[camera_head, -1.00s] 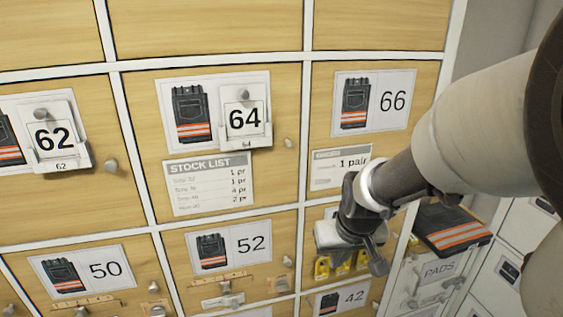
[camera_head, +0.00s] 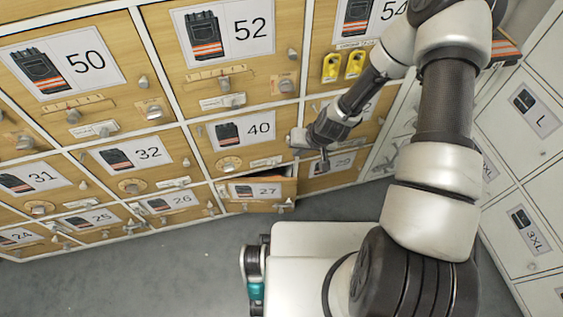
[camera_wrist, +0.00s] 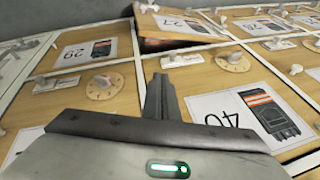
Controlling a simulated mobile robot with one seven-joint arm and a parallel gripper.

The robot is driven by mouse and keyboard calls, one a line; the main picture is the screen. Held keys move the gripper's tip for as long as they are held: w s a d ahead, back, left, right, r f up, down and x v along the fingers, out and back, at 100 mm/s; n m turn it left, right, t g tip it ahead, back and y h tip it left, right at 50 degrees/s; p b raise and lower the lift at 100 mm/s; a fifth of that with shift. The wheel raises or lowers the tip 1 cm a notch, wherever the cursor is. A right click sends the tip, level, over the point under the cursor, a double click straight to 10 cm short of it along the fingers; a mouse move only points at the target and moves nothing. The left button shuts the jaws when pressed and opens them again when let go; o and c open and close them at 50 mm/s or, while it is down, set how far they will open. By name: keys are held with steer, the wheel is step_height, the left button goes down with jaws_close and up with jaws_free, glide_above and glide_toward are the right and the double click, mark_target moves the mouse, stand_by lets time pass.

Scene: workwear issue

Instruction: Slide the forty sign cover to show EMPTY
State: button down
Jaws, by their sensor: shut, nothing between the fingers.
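The sign's wording is too small to read. In the wrist view, which is upside down, the sign and its knob (camera_wrist: 180,59) appear just beyond my gripper (camera_wrist: 160,78), above label 40. My gripper (camera_head: 325,163) is shut and empty, right of drawer 40 in the head view. I cannot tell whether it touches anything.
Drawer 27 (camera_head: 262,190) below is partly pulled out; it also shows at the top of the wrist view (camera_wrist: 180,30). Knobs and signs stick out from neighbouring fronts. Grey floor (camera_head: 150,270) is clear at lower left.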

steer(key=b, duration=0.3)
glide_toward(281, 162)
steer(key=a+f, duration=0.1)
steer(key=a+f+b, duration=0.1)
steer(key=f, duration=0.1)
steer(key=shift+s+a+f, duration=0.2)
steer(key=shift+f, duration=0.05)
steer(key=s+a, duration=0.1)
steer(key=a, duration=0.5)
steer(key=shift+s, duration=0.4)
steer(key=shift+a+r, duration=0.1)
